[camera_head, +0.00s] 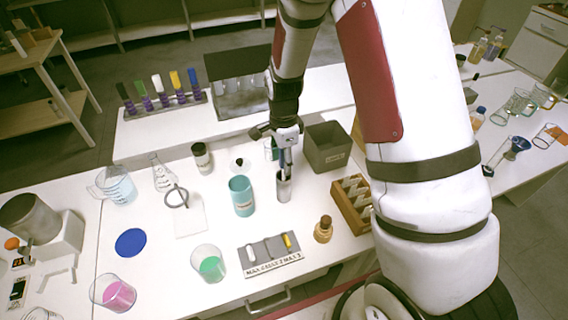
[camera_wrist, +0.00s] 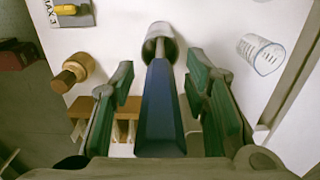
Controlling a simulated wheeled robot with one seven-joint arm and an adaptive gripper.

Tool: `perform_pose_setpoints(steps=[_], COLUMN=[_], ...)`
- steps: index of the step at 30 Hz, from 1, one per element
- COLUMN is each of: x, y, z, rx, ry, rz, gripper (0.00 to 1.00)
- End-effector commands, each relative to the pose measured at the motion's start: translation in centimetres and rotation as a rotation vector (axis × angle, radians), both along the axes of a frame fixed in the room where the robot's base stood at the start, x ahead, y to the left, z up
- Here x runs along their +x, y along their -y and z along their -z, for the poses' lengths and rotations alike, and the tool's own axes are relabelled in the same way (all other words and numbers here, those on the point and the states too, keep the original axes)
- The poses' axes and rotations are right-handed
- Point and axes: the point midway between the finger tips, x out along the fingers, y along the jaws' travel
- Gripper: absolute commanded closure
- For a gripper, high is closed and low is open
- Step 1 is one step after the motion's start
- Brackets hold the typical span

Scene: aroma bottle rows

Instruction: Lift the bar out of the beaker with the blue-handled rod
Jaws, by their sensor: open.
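The blue-handled rod (camera_wrist: 160,115) stands handle-up in a grey metal cup (camera_head: 284,188); the cup also shows in the wrist view (camera_wrist: 160,40). My gripper (camera_head: 287,140) is above the cup, pointing down. In the wrist view, its green-padded fingers (camera_wrist: 160,82) are spread on either side of the blue handle, with gaps visible. Three larger beakers stand on the table: one with green liquid (camera_head: 209,265), one with pink liquid (camera_head: 114,293), and one with pale blue liquid (camera_head: 116,187). I cannot make out the bar in any of them.
A teal cylinder (camera_head: 241,196) stands left of the cup. A grey open bin (camera_head: 327,148) is behind right, and a wooden compartment box (camera_head: 350,207) is right. A brown bottle (camera_head: 323,230) and a labelled grey tray (camera_head: 270,252) are in front. Free table surrounds the blue disc (camera_head: 130,242).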

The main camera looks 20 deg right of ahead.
Motion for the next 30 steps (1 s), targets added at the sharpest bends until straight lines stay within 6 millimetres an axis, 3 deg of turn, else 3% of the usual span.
perform_pose_setpoints(steps=[4, 9, 10, 23, 30], x=[0.0, 0.0, 0.0, 0.0, 0.1], y=[0.0, 0.0, 0.0, 0.0, 0.0], z=[0.0, 0.0, 0.0, -0.4, -2.7], rx=[0.0, 0.0, 0.0, 0.0, 0.0], ry=[0.0, 0.0, 0.0, 0.001, 0.004], rz=[0.0, 0.0, 0.0, 0.0, 0.0], gripper=[0.58, 0.96, 1.0, 1.0, 1.0])
